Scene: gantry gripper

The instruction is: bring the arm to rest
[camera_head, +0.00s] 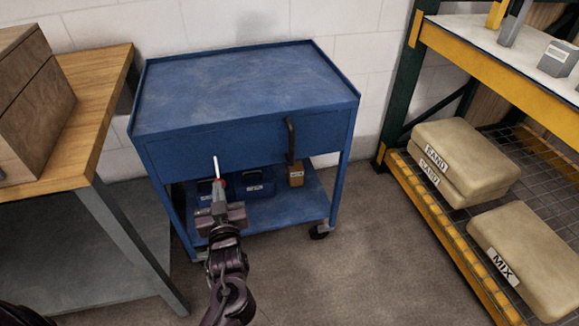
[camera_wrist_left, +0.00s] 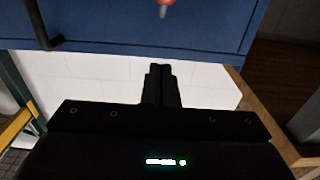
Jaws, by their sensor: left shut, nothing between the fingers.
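My left gripper (camera_head: 220,198) is in front of the blue cart (camera_head: 235,88), at the left part of its drawer front and lower shelf. Its two fingers are together and empty; they also show closed in the left wrist view (camera_wrist_left: 162,70). A small red piece with a thin pale rod (camera_head: 216,168) shows just beyond the fingertips, upright against the cart front. It also shows at the top edge of the left wrist view (camera_wrist_left: 165,5), apart from the fingers. What it is fixed to is hidden. My right gripper is not in view.
The cart has a dark vertical handle (camera_head: 291,140). Its lower shelf (camera_head: 275,209) bears blue bins (camera_head: 256,184) and a brown box (camera_head: 296,174). A wooden bench (camera_head: 105,75) stands left; a yellow rack (camera_head: 455,225) with bags stands right. The floor (camera_head: 370,265) between is clear.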

